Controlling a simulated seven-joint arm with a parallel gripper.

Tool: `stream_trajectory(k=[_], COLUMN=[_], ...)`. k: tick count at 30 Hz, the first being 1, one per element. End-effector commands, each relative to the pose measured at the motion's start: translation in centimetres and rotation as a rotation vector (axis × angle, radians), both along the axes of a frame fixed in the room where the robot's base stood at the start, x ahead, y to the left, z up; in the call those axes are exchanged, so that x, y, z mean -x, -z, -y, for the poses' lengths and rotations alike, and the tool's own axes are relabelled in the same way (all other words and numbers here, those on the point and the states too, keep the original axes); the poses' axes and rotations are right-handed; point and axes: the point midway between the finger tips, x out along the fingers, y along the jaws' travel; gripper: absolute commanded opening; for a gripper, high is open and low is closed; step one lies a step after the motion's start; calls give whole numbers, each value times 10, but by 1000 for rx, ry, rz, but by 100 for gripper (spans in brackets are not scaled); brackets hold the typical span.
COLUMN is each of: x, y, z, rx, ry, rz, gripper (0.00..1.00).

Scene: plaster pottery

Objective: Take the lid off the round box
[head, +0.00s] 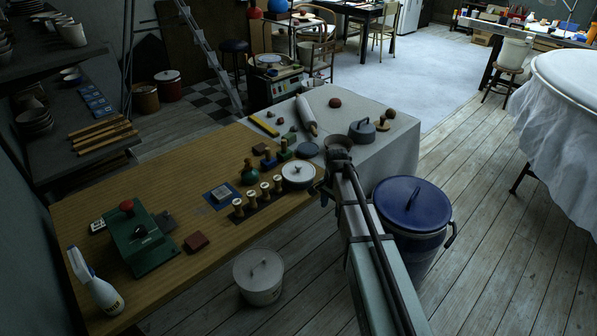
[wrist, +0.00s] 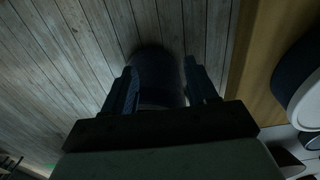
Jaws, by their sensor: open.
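A low round box (head: 297,176) with a pale lid, a dark knob and a dark side stands near the wooden table's right edge. The lid is on it. In the wrist view a pale-and-dark round thing (wrist: 303,85), probably this box, is cut off at the right edge. My gripper (wrist: 160,78) is open, its fingers wide apart, beside the table edge and over the floor side. A dark rounded shape shows between the fingers; I cannot tell what it is. In the head view my gripper (head: 319,188) is small and dark, just right of the box.
A grey lidded pot (head: 362,132) stands on the cloth-covered table behind. Wooden stamps (head: 265,189) stand left of the box. A blue lidded bin (head: 412,205) and a white lidded bucket (head: 258,277) stand on the floor. The wooden table's front middle (head: 190,275) is clear.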

Motion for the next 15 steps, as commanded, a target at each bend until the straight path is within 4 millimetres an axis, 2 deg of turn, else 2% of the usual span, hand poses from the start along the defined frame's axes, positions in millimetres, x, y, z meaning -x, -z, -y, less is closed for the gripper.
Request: stream_trajectory(k=[1, 6, 10, 15], x=[-30, -88, -122, -147], y=[-19, -84, -135, -185], z=[-13, -51, -80, -106], rx=[-1, -3, -3, -2], ry=[67, 336, 526, 706], rz=[5, 5, 3, 0], gripper=[57, 57, 57, 57])
